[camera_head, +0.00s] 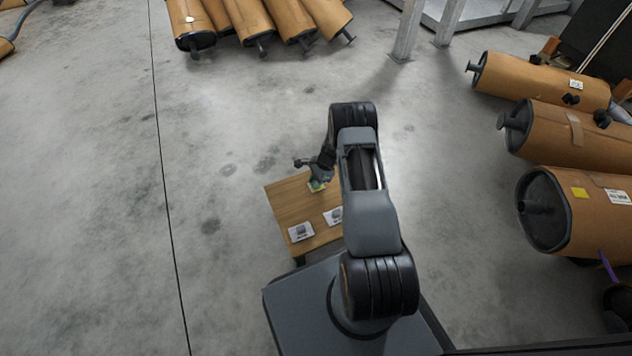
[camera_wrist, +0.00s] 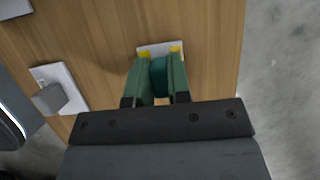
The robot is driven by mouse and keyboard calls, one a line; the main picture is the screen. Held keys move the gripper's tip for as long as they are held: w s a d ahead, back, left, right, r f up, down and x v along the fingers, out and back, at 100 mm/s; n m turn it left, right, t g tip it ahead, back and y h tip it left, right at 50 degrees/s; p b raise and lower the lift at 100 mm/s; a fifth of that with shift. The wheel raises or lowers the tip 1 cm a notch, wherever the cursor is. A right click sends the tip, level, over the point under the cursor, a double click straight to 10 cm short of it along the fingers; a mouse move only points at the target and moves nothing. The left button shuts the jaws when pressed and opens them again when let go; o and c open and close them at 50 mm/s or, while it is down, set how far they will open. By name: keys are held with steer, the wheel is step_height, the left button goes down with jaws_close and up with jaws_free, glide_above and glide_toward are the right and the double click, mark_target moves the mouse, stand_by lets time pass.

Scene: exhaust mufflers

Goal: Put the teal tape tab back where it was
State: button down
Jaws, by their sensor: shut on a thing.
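My gripper (camera_wrist: 158,68) has green fingers and is shut on the teal tape tab (camera_wrist: 159,78), a small dark teal block between them. Part of the tab is hidden by the fingers. Just beyond the fingertips in the wrist view is a white card with yellow corners (camera_wrist: 147,50), flat on the wooden table (camera_wrist: 105,40). The fingers cover part of this card. I cannot tell whether the tab touches it. In the head view my gripper (camera_head: 319,177) is over the back right part of the table (camera_head: 290,205), by the same card (camera_head: 316,187).
Two more white cards lie on the table, one at front left (camera_head: 301,232) and one at front right (camera_head: 333,216), each bearing a grey piece. Brown-wrapped mufflers lie at the right (camera_head: 575,135) and back (camera_head: 250,18). The floor left of the table is clear.

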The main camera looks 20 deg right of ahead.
steer(key=shift+f, duration=0.2)
steer(key=c, duration=1.1)
jaws_free()
